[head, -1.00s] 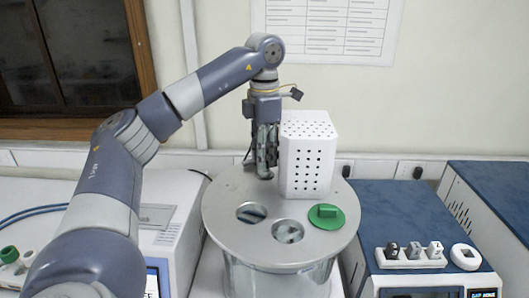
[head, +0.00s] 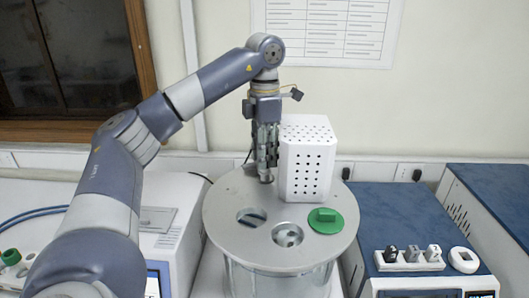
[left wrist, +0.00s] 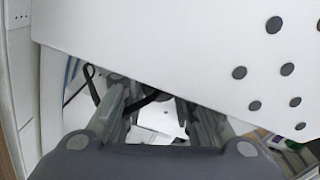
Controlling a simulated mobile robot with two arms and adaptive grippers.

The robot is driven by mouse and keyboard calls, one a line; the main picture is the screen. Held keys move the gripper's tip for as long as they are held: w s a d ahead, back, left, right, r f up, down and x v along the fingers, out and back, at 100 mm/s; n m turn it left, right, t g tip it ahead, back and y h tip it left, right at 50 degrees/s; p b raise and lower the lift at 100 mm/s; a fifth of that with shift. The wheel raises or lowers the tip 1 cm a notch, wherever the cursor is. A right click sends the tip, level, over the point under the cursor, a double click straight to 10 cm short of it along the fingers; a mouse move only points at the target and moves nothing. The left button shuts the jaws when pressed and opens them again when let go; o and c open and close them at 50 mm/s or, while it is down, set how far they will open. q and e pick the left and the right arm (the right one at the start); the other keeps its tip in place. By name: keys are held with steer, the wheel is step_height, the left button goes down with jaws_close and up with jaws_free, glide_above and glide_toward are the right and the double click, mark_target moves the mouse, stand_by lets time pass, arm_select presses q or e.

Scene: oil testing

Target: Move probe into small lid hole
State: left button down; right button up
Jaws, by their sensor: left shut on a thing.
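My left gripper (head: 265,160) points down over the back of the round grey metal lid (head: 225,199), just left of the white perforated box. It is shut on the probe, which is mostly hidden between the fingers. A short grey end (head: 266,179) shows below the fingertips, close to the lid; I cannot tell whether it touches it or is in a hole. In the left wrist view the gripper (left wrist: 155,105) shows with a black cable (left wrist: 93,85) looping beside it. The small lid hole cannot be made out. My right gripper is not in view.
The white perforated box (head: 307,170) stands close to the gripper on the right. A blue-topped instrument (head: 400,215) stands to the right.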

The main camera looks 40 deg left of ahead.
arm_select(q)
steer(key=shift+f+b, duration=0.4)
steer(key=shift+f, duration=0.4)
stand_by(0.5)
steer(key=c, duration=1.6)
jaws_free()
steer(key=shift+o, duration=0.2)
steer(key=shift+r+p, duration=1.1)
steer(key=shift+r, duration=4.45)
